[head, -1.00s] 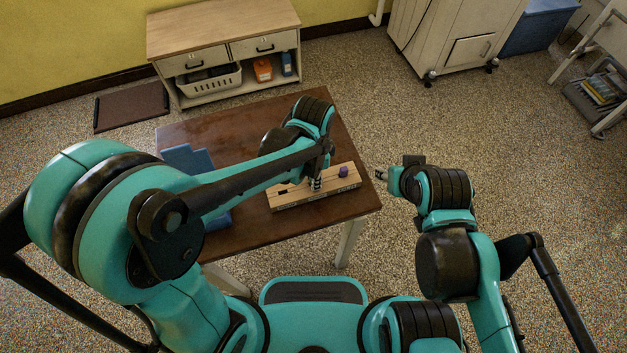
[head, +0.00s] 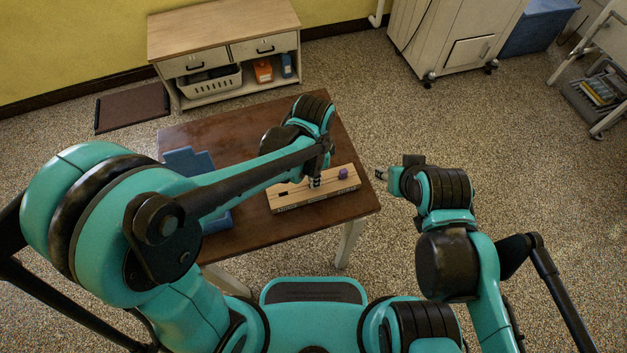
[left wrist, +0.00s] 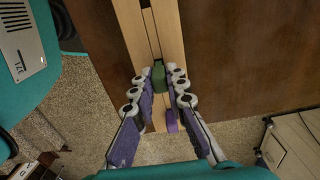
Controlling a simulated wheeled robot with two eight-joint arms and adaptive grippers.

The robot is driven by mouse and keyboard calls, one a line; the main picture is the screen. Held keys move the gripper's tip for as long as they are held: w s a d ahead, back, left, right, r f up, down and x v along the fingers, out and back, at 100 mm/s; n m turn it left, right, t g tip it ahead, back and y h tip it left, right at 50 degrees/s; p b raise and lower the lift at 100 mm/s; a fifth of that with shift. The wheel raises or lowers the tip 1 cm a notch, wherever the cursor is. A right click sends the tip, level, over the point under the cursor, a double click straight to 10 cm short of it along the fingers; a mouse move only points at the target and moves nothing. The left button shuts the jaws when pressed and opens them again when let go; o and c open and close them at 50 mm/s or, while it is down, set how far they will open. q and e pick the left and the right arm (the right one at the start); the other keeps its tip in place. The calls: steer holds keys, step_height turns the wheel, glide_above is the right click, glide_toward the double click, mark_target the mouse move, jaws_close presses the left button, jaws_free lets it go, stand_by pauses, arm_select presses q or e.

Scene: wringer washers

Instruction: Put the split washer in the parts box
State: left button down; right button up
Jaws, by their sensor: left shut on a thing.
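My left gripper (head: 315,183) is over a light wooden block (head: 328,189) on the brown table. In the left wrist view its purple-and-white fingers (left wrist: 159,80) are shut on a small green piece (left wrist: 158,74) at the block's slot. I cannot tell whether this piece is the split washer, or whether it is clear of the slot. A blue thing (head: 188,162), possibly the parts box, stands on the table's left side, partly hidden by my left arm. My right gripper (head: 381,174) is off the table's right edge; its fingers are too small to read.
A purple piece (head: 343,173) is at the right end of the wooden block, which has a dark slot (head: 284,193) near its left end. The brown table (head: 235,122) has bare room at the back. A cabinet (head: 225,35) stands behind it.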

arm_select(q)
steer(key=shift+r+p, duration=1.35)
steer(key=shift+r, duration=0.5)
steer(key=shift+f, duration=0.1)
